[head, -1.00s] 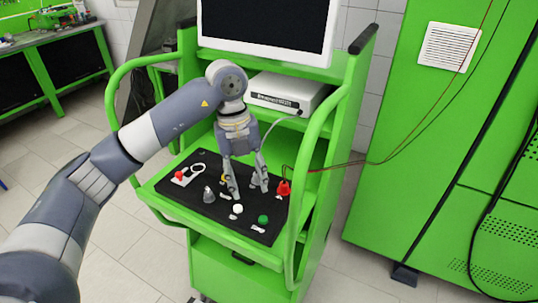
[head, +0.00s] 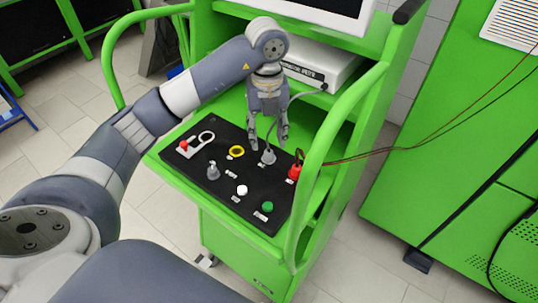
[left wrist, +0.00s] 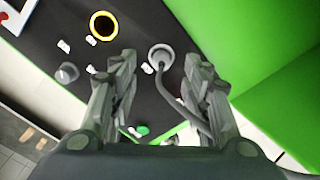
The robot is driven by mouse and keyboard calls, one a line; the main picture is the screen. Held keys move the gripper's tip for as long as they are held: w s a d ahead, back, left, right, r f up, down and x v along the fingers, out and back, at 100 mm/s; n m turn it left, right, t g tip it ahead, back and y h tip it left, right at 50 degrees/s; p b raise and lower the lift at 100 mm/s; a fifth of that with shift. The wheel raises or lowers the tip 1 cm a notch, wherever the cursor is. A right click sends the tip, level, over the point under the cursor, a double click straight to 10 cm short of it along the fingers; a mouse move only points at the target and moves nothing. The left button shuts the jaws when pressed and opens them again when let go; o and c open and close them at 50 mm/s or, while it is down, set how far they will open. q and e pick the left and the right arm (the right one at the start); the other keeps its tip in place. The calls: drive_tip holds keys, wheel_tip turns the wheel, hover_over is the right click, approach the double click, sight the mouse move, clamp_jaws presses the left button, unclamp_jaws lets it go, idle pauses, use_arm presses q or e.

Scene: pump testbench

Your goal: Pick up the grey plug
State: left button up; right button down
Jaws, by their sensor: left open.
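The grey plug (head: 268,157) sits upright on the black panel (head: 207,197), with a grey cable rising from it toward the white instrument box. My left gripper (head: 268,146) is open and points down over the plug, its fingers to either side of it in the picture. In the left wrist view the plug (left wrist: 161,56) shows between the tips of my open left gripper (left wrist: 160,62), with its cable bending past the right finger. I cannot tell whether the fingers touch it. My right gripper is not in view.
The panel also bears a yellow ring (head: 236,151), grey knob (head: 213,171), white button (head: 242,190) and green button (head: 267,206). A green handrail (head: 318,165) rises at the right.

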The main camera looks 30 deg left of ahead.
sight(269, 151)
use_arm(q)
drive_tip(key=shift+s+d+f+p, duration=0.1)
drive_tip(key=shift+d+f+p, duration=0.05)
drive_tip(key=shift+f+p, duration=0.55)
wheel_tip(269, 151, down, 3)
drive_tip(key=shift+r+p, duration=0.2)
drive_tip(key=shift+p, duration=0.25)
drive_tip(key=shift+f, duration=0.6)
drive_tip(key=c, duration=1)
drive_tip(key=shift+r, duration=0.1)
drive_tip(key=shift+c, duration=0.2)
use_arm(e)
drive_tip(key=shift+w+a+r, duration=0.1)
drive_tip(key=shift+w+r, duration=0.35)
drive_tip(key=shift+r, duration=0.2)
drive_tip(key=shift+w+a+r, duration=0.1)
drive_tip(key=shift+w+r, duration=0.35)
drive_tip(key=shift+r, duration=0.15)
